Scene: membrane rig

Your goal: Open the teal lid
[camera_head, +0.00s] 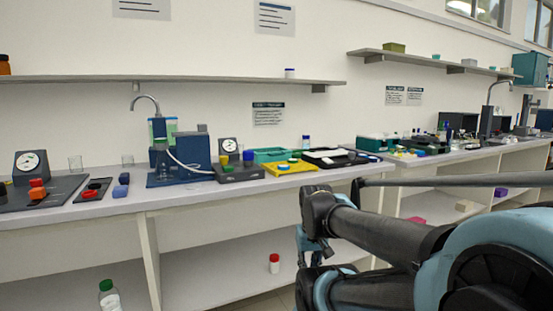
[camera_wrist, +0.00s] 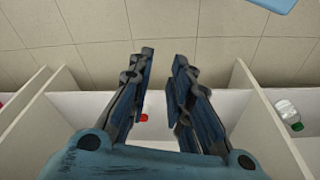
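On the left bench, a blue membrane rig (camera_head: 192,152) stands under a curved tap. A teal and green vessel (camera_head: 158,131) is at its left side; whether its top is the teal lid is too small to tell. A teal tray (camera_head: 272,155) lies farther right on the bench, and I cannot tell if it has a lid. My gripper (camera_wrist: 164,57) is open and empty in the wrist view, with both fingers apart over the bench's lower shelf and floor. In the head view, my gripper is low in front of the bench, away from the rig, its fingertips hard to make out.
A yellow tray (camera_head: 290,167), a black tray (camera_head: 335,159) and a dial instrument (camera_head: 228,146) crowd the bench (camera_head: 170,200). A red-capped bottle (camera_head: 274,264) stands on the lower shelf. A green-capped bottle (camera_head: 109,295) stands at lower left. A wall shelf (camera_head: 200,80) runs above.

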